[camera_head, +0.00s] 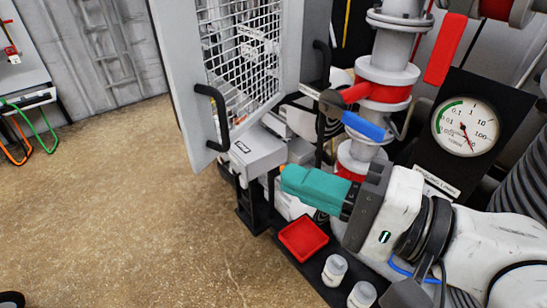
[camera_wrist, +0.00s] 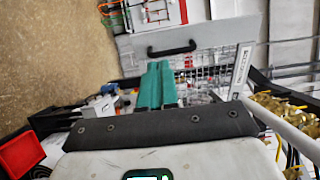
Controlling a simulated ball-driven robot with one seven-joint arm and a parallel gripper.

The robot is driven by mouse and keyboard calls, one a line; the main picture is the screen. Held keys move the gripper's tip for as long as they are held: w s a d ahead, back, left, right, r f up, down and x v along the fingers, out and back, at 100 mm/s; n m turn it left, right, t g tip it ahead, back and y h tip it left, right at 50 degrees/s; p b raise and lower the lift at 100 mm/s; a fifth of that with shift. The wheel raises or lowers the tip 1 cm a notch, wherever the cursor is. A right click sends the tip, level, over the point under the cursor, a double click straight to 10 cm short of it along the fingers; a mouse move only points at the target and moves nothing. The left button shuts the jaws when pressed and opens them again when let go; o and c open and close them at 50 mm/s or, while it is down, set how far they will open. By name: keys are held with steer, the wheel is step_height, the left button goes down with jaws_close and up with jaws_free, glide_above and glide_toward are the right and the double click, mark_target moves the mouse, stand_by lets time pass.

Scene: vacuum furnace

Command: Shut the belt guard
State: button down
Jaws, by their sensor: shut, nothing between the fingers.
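The belt guard (camera_head: 187,88) is a grey frame with a wire-mesh window, standing swung out from the machine at upper middle in the head view. Its black bar handle (camera_head: 215,118) is on the near left part of the frame. In the wrist view the guard (camera_wrist: 215,36) spans the upper middle, with its handle (camera_wrist: 172,49) just beyond the fingertips. My gripper (camera_head: 284,174) has teal fingers pressed together and empty. It points left, below and to the right of the handle, apart from it. The fingers also show in the wrist view (camera_wrist: 158,68).
A pipe with a blue lever (camera_head: 363,127) and a pressure gauge (camera_head: 465,127) stand close to my arm. A red tray (camera_head: 303,238) and white jars (camera_head: 334,270) lie below the gripper. Another black handle (camera_head: 322,62) is right of the mesh. Open floor (camera_head: 120,200) lies left.

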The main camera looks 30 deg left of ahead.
mark_target(191, 140)
steer(key=a+p, duration=0.2)
steer(key=a, duration=1.1)
steer(key=shift+s+a, duration=0.1)
steer(key=shift+a, duration=0.3)
steer(key=shift+a, duration=0.1)
